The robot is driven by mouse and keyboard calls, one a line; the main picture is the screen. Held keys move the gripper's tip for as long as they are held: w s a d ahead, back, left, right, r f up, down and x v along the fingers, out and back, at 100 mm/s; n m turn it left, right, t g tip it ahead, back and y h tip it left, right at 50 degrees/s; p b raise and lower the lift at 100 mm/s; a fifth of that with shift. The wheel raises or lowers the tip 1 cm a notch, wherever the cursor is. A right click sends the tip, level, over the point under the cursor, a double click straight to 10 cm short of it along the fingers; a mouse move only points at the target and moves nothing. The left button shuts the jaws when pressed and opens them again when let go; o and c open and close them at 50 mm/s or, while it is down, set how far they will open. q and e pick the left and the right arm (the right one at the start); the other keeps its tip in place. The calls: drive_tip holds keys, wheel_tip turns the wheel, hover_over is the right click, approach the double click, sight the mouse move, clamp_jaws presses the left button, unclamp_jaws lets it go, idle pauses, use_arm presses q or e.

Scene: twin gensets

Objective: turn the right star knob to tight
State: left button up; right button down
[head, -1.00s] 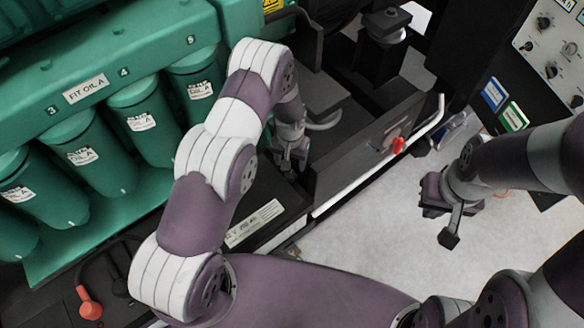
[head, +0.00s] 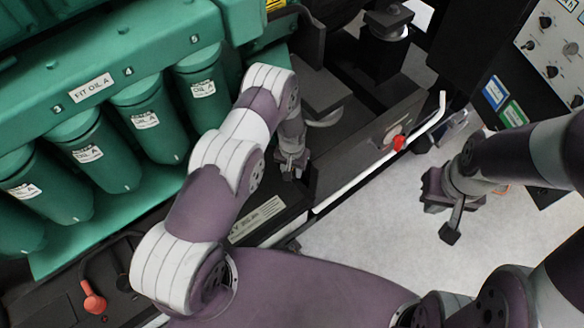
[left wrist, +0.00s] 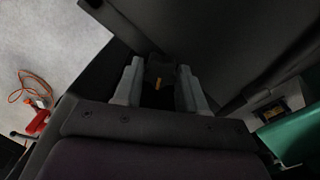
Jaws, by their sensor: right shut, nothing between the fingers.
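My left gripper (head: 291,166) points down beside the dark frame, right of the green engine; the knob is hidden in the head view. In the left wrist view, the left gripper's fingers (left wrist: 158,86) stand apart on either side of the dark part; contact cannot be made out. My right gripper (head: 440,208) is shut and empty above the pale floor.
The green engine with several labelled canisters (head: 138,105) fills the left. A dark side panel with a red knob (head: 399,143) and a white bar (head: 350,180) stands right of my left gripper. A control panel (head: 550,50) is at upper right. Pale floor (head: 370,225) is open.

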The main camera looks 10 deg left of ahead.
use_arm(q)
drive_tip(key=shift+f+m+b, duration=0.15)
drive_tip(key=shift+m+b, duration=0.7)
drive_tip(key=shift+m, duration=0.05)
drive_tip(key=shift+m+b, duration=0.95)
drive_tip(key=shift+m, duration=0.25)
drive_tip(key=m+b, duration=0.2)
drive_tip(key=m, duration=0.1)
drive_tip(key=shift+m, duration=0.4)
drive_tip(key=m+b, duration=0.2)
drive_tip(key=m, duration=0.1)
drive_tip(key=shift+m, duration=0.3)
drive_tip(key=m+b, duration=0.2)
drive_tip(key=m, duration=0.6)
drive_tip(key=m+b, duration=0.1)
drive_tip(key=shift+r+m, duration=0.2)
drive_tip(key=shift+m, duration=0.2)
drive_tip(key=shift+m+b, duration=0.35)
drive_tip(key=shift+m, duration=1.25)
